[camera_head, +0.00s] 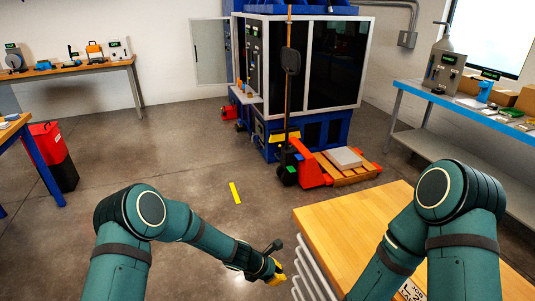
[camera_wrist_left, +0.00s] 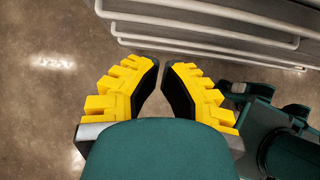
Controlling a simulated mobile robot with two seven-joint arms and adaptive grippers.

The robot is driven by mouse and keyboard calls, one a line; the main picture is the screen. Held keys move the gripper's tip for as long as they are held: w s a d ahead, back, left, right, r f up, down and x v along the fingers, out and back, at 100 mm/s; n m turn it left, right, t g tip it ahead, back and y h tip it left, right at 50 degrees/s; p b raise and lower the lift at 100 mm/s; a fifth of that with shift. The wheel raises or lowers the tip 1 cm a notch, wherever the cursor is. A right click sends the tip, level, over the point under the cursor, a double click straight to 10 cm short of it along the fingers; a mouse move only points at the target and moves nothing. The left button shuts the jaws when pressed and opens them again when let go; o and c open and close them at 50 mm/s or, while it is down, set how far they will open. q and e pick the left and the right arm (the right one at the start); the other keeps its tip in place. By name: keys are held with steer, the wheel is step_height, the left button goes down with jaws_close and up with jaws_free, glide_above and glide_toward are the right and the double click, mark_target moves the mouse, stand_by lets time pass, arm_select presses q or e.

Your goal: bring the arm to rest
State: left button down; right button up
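My left arm (camera_head: 205,237) reaches from the lower left toward the middle of the head view. Its gripper (camera_head: 277,271) hangs over the floor, beside the left edge of the wooden-topped bench. In the left wrist view the two yellow fingers with black pads (camera_wrist_left: 161,68) lean toward each other. A narrow gap shows between their tips, with nothing held in it. My right arm (camera_head: 447,215) is bent in front of the bench at the lower right. Its gripper is out of the head view.
The wooden-topped bench (camera_head: 335,232) has pale bar handles (camera_wrist_left: 205,45) on its side, close to the left gripper. A red pallet jack (camera_head: 313,171) stands behind it, before the blue machine (camera_head: 330,70). Open floor (camera_head: 150,165) lies to the left, with a red bin (camera_head: 50,150) beyond.

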arm_select(q)
steer(key=s+a+m+y, duration=0.1)
steer(key=s+a+m, duration=0.6)
steer(key=s+m, duration=0.2)
steer(key=s+a+m+y, duration=0.2)
steer(key=s+a+m, duration=0.5)
steer(key=s+m, duration=0.3)
steer(key=s, duration=0.3)
steer(key=shift+a+m+g+y, duration=0.3)
steer(key=shift+a+g, duration=0.05)
steer(key=shift+g, duration=0.05)
steer(key=shift+r, duration=0.1)
